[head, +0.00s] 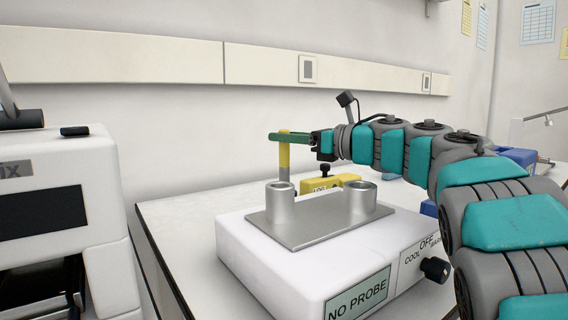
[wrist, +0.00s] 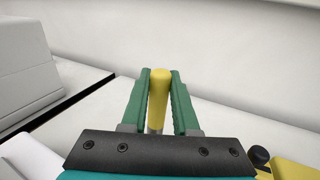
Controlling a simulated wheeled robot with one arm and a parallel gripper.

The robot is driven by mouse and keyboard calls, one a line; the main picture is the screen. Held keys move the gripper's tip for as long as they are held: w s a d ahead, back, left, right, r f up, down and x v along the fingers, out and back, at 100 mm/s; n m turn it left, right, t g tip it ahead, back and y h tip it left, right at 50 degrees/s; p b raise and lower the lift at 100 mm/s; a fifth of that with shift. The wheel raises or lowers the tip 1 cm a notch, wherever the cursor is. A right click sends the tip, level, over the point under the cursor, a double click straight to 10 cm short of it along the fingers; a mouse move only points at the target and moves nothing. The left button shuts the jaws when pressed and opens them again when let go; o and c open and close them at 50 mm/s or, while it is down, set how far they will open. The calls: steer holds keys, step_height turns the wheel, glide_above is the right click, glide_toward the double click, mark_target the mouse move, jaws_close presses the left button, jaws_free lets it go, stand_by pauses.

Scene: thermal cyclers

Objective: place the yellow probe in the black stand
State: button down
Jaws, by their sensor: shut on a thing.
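The yellow probe (head: 284,158) is upright in the head view, with its lower end at the mouth of the left metal cup (head: 281,208). I cannot tell whether its tip is inside the cup or just above it. My gripper (head: 285,136) is shut on the upper part of the probe with its green fingers. In the wrist view the probe (wrist: 158,92) stands between the two fingers, its rounded top showing. I cannot make out a black stand in either view.
The white device (head: 262,267) carries a metal plate with two cups, a black knob and a "NO PROBE" display. The right cup (head: 359,198) looks empty. A yellow block (head: 345,180) and blue equipment stand behind. A white machine (head: 68,205) fills the left.

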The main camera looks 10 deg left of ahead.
mark_target(286, 157)
steer(key=shift+f, duration=2.45)
steer(key=c, duration=0.7)
jaws_free()
steer(key=shift+r, duration=0.1)
steer(key=shift+r, duration=0.15)
steer(key=shift+d, duration=0.35)
steer(key=b+v, duration=0.2)
steer(key=v, duration=0.9)
steer(key=shift+s+d, duration=0.1)
steer(key=shift+s, duration=0.05)
